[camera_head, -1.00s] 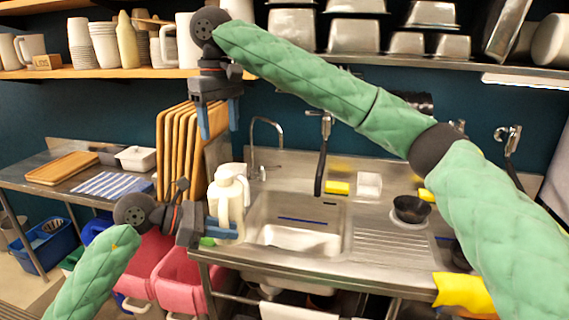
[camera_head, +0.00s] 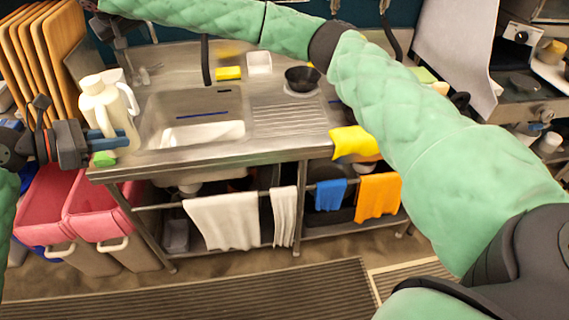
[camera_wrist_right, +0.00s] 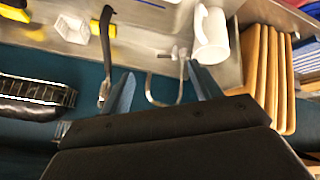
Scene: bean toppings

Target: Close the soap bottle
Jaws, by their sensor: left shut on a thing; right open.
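The soap bottle (camera_head: 96,104), a cream jug shape with a side handle, stands upright at the left end of the sink counter. My left gripper (camera_head: 112,138) is shut on its lower body, with the blue fingers across it. Its top is pale, and I cannot tell whether the cap is open or shut. A white bottle with a handle (camera_wrist_right: 209,38) shows in the right wrist view, beyond the fingertips. My right gripper (camera_wrist_right: 160,72) is open and empty there, apart from that bottle. Its fingers are not visible in the head view.
A steel sink (camera_head: 195,133) lies right of the bottle, with a black tap hose (camera_head: 206,62), a yellow sponge (camera_head: 228,73) and a black bowl (camera_head: 302,78) behind or beside it. Upright wooden boards (camera_head: 62,42) stand behind left. Pink bins (camera_head: 95,205) are below. The drainer (camera_head: 288,117) is clear.

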